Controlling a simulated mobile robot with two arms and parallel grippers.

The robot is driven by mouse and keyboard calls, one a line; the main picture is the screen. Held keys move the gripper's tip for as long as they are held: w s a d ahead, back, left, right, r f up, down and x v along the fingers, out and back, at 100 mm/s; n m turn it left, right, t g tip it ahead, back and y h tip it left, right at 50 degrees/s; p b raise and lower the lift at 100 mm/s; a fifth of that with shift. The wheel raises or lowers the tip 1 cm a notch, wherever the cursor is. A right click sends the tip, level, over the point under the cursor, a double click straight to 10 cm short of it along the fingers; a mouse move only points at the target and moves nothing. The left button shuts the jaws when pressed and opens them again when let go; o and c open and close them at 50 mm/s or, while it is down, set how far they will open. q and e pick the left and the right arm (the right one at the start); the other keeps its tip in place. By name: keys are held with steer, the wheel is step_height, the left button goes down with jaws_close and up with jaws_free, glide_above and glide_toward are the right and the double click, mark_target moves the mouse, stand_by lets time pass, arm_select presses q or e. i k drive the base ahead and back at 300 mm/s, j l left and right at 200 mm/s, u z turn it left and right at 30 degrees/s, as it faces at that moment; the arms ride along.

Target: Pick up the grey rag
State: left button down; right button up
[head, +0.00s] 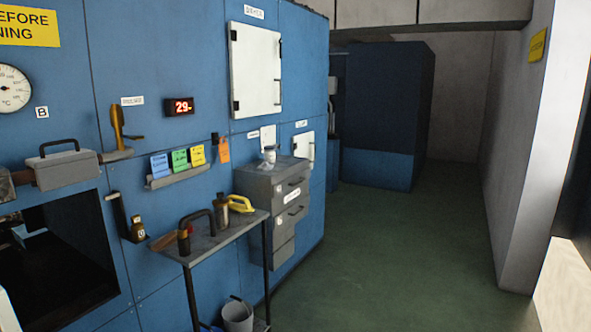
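I cannot make out a grey rag for certain. A small pale grey-white item (269,155) sits on top of the grey drawer cabinet (262,182); it is too small to tell what it is. A grey bucket (238,317) stands low under the side table, cut by the bottom edge; its contents are unclear. Neither of my grippers is in view.
The narrow side table (225,238) holds a yellow-handled tool (241,204), bottles and a dark handled item. A blue machine wall (150,75) with a dark opening (65,260) fills the left. Green floor (400,250) is clear at right, beside a pale wall (510,150).

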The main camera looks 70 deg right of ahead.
mark_target(265, 166)
steer(key=z, duration=2)
steer(key=i, duration=0.15)
